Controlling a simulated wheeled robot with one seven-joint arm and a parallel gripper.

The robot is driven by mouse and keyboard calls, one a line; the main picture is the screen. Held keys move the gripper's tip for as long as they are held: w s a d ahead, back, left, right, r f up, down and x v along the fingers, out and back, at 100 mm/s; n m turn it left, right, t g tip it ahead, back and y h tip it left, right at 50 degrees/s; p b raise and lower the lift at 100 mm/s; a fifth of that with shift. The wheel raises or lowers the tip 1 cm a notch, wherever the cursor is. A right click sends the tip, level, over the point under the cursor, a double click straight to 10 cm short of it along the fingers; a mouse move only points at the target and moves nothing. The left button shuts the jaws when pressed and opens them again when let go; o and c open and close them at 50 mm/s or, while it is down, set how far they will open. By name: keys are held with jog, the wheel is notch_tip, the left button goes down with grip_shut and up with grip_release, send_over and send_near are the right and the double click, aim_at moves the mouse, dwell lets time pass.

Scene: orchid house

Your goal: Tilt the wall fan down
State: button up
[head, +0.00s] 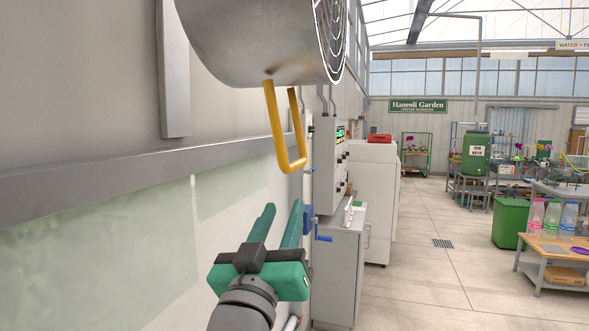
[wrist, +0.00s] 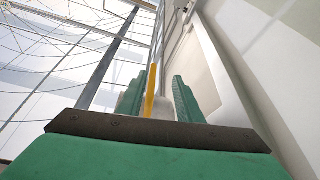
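The wall fan (head: 255,40) is a grey metal drum with a dark grille on its right end, at the top of the head view and partly cut off. A yellow U-shaped handle (head: 299,140) hangs from its underside. My gripper (head: 282,206) has green fingers pointing up, spread apart and empty, below the handle with a visible gap in the head view. In the wrist view the yellow handle (wrist: 150,90) shows as a narrow bar lined up between the fingers (wrist: 165,75), nearer the left one. Most of the fan is hidden there.
The wall with a grey rail (head: 130,167) runs close along the left. A grey control box (head: 326,165) and a cabinet (head: 340,265) stand just beyond my gripper. A white cabinet (head: 373,200) stands behind them. The floor to the right is open, with a green bin (head: 509,222) and tables farther off.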

aim_at(297, 166)
jog(key=shift+h, duration=0.4)
jog(key=w+r, duration=0.2)
jog(key=w+d+r, duration=0.1)
jog(key=w+r, duration=0.1)
jog(key=w, duration=0.1)
jog(key=w+d+r, duration=0.1)
jog(key=w+r, duration=0.2)
jog(key=shift+w+d, duration=0.1)
jog(key=shift+d, duration=0.05)
jog(key=shift+w, duration=0.2)
jog(key=shift+d, duration=0.15)
jog(key=shift+c, duration=1)
jog(key=shift+s, duration=0.1)
grip_shut()
